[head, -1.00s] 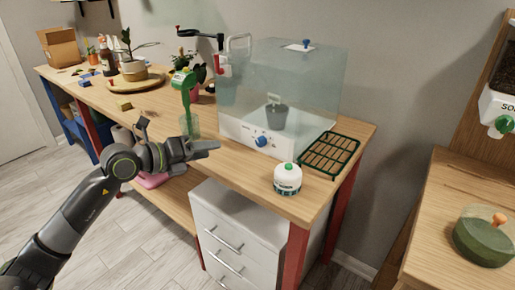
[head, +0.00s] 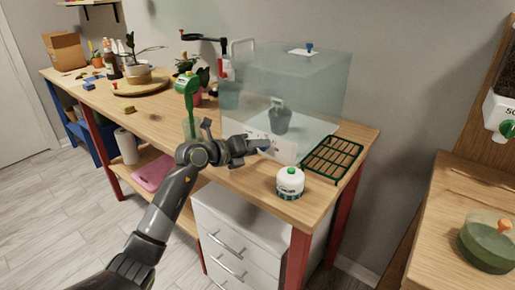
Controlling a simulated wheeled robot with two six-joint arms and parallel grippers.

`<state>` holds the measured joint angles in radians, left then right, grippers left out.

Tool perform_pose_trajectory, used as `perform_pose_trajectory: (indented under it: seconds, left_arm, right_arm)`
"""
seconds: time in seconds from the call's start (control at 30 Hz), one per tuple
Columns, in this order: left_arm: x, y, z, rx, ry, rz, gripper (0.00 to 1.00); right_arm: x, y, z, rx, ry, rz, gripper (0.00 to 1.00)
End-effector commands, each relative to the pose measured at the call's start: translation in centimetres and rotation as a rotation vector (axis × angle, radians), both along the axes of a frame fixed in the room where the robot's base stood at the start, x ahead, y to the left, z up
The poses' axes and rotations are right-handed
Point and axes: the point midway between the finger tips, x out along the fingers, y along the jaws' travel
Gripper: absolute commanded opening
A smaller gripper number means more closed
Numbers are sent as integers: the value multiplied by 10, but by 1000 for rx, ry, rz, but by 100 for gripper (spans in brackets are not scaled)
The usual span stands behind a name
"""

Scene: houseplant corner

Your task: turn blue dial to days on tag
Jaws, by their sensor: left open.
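A clear-lidded propagator box (head: 315,85) with a white base (head: 285,150) stands on the wooden bench. My right gripper is not in view.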

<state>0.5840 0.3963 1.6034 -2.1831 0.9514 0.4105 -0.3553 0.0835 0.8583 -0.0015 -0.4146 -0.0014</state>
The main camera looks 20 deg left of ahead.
Motion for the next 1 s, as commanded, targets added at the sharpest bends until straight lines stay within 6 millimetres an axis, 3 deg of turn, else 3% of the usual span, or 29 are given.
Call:
perform_pose_trajectory:
  seconds: [0.43,0.77,1.0]
  left_arm:
    - [7,-5,-3,1,-1,0,47]
    - [7,-5,-3,1,0,0,4]
    - [7,-5,-2,20,-7,0,4]
  right_arm:
    - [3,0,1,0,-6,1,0]
    - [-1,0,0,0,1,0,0]
    - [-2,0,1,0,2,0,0]
